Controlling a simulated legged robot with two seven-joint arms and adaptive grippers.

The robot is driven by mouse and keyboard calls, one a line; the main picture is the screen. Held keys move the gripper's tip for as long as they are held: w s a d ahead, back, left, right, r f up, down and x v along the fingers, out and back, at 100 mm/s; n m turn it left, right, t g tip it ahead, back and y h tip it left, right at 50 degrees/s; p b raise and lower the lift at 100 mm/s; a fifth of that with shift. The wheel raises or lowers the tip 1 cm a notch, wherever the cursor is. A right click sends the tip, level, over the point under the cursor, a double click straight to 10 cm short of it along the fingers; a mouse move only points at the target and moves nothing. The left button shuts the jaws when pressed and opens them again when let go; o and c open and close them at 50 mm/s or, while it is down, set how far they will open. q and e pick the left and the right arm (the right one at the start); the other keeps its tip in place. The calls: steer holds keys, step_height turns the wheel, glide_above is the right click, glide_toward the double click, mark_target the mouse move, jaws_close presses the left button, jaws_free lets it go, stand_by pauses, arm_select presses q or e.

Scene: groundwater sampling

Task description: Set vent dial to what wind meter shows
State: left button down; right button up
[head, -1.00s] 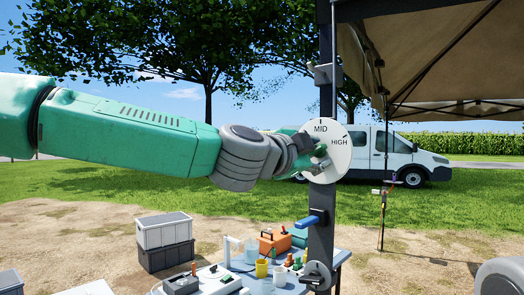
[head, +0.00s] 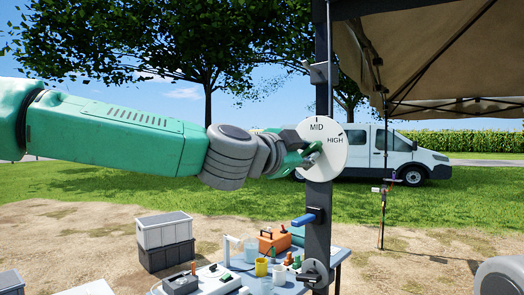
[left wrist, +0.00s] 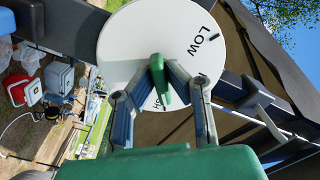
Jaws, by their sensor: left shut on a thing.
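The vent dial (head: 328,160) is a white disc on a dark post, with MID at its top and HIGH to the right. In the left wrist view the dial (left wrist: 125,40) shows LOW and, behind the fingers, part of another word. My left gripper (head: 310,152) reaches in from the left, in front of the dial's left part. In the left wrist view its fingers are closed on the green knob (left wrist: 158,78) at the dial's centre. The gripper hides LOW in the head view. I cannot make out a wind meter reading. My right gripper is not in view.
A table (head: 285,285) with cups and an orange case (head: 274,240) stands behind. Stacked crates (head: 165,240) are at left. A thin stand (head: 382,220) is at right.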

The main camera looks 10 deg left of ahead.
arm_select(q)
steer(key=n, duration=0.5)
steer(key=shift+s+d+f+b, duration=0.1)
steer(key=shift+d+f+b, duration=0.05)
steer(key=shift+f+b, duration=0.15)
steer(key=n, duration=0.5)
steer(key=shift+d+r+b, duration=0.1)
steer(key=shift+r+b, duration=0.05)
steer(key=shift+b, duration=0.15)
steer(key=c, duration=1.5)
jaws_free()
steer(key=shift+c, duration=0.2)
steer(key=shift+d+r, duration=0.1)
steer(key=shift+d, duration=0.05)
steer(key=shift+s, duration=0.2)
steer(key=v, duration=1.1)
steer(key=shift+a, duration=0.3)
